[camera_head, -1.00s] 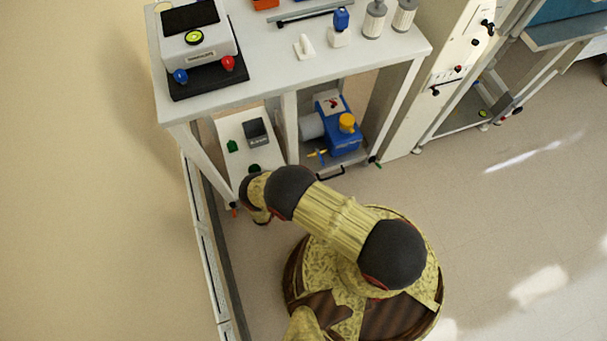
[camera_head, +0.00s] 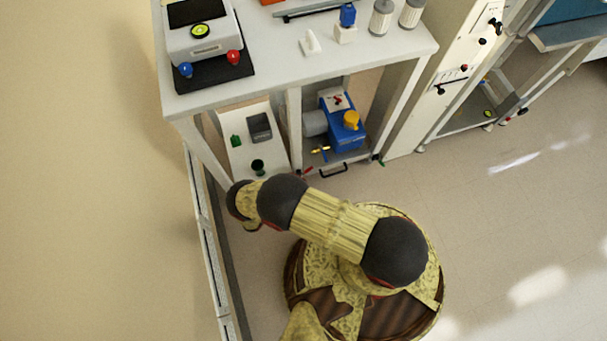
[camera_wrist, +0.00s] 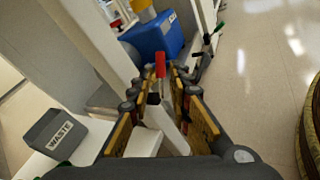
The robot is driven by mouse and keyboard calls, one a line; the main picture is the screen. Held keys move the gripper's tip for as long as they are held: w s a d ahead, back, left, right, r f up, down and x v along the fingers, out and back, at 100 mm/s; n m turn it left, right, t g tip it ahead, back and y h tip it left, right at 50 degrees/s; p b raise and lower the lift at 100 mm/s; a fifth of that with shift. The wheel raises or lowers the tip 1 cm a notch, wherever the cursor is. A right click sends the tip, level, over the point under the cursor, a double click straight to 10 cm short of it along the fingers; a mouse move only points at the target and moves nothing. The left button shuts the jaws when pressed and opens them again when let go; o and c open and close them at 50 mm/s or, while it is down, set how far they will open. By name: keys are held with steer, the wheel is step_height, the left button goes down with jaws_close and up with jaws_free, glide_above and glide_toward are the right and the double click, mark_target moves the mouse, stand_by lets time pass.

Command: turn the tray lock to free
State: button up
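A small lever with a red grip (camera_head: 307,170) shows at the foot of the bench's middle leg, beside the shelf with the blue pump; it looks like the tray lock. In the wrist view, the red lever (camera_wrist: 160,66) stands upright just beyond and between the fingertips. My gripper (camera_wrist: 160,92) is open, its two yellow-sided fingers spread with dark tips on either side. No contact with the lever is clear. A pale post end shows between the fingers.
The bench leg (camera_wrist: 94,38) is close on the left. Floor at right is clear.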

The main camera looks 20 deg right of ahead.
steer(key=v, duration=0.5)
steer(key=shift+a, duration=0.1)
stand_by(0.7)
